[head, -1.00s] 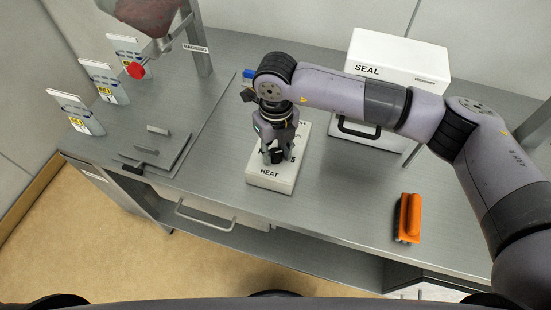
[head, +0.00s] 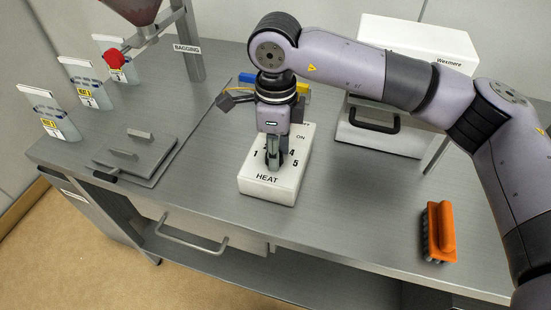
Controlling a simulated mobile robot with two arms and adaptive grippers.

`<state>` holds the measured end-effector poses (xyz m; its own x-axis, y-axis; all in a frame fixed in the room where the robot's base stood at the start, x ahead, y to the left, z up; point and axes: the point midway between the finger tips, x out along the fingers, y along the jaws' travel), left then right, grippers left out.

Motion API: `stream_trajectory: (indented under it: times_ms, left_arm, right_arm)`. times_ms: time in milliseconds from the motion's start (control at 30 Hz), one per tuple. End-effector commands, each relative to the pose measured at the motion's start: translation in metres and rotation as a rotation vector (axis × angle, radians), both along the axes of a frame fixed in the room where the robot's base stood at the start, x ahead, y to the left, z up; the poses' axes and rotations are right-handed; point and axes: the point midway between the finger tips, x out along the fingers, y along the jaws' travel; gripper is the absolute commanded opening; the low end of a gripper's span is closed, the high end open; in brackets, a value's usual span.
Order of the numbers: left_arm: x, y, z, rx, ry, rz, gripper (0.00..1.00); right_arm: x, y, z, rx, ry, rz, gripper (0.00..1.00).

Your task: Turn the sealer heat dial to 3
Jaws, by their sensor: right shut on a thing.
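The heat control box (head: 265,188) is a white block on the grey bench, labelled HEAT, with the numbers 1, 4 and 5 and the word ON showing around the dial. The dark dial (head: 273,161) sits on its top face and is mostly hidden by my right gripper. My right gripper (head: 273,158) points straight down over the box and is shut on the dial. My left gripper is not in view.
A white sealer box (head: 400,140) with a black handle stands behind on the right, partly behind my right arm. An orange brush (head: 439,232) lies at the right front.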

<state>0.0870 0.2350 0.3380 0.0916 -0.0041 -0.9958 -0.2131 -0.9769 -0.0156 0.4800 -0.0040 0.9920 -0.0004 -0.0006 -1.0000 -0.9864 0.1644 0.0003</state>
Motion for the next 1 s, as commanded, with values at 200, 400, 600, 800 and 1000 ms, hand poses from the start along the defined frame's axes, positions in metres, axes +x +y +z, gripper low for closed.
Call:
stream_trajectory:
  times_ms: [200,400,600,800,1000]
  left_arm:
    - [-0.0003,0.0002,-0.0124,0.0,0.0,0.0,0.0]
    - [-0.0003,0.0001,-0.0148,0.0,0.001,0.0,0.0]
    - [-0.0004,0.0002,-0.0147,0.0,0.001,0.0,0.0]
    - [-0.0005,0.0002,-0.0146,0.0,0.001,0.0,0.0]
    - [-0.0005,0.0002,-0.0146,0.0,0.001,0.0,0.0]
  right_arm:
    - [0.0007,0.0001,-0.0005,0.001,-0.001,0.08,0.01]
    - [0.0008,0.0002,0.0008,0.001,-0.001,0.11,0.01]
    - [0.0008,0.0002,0.0015,0.001,-0.001,0.114,0.01]
    - [0.0009,0.0001,0.0015,0.002,-0.002,0.113,0.01]
    - [0.0008,0.0001,0.0011,0.001,-0.001,0.112,0.42]
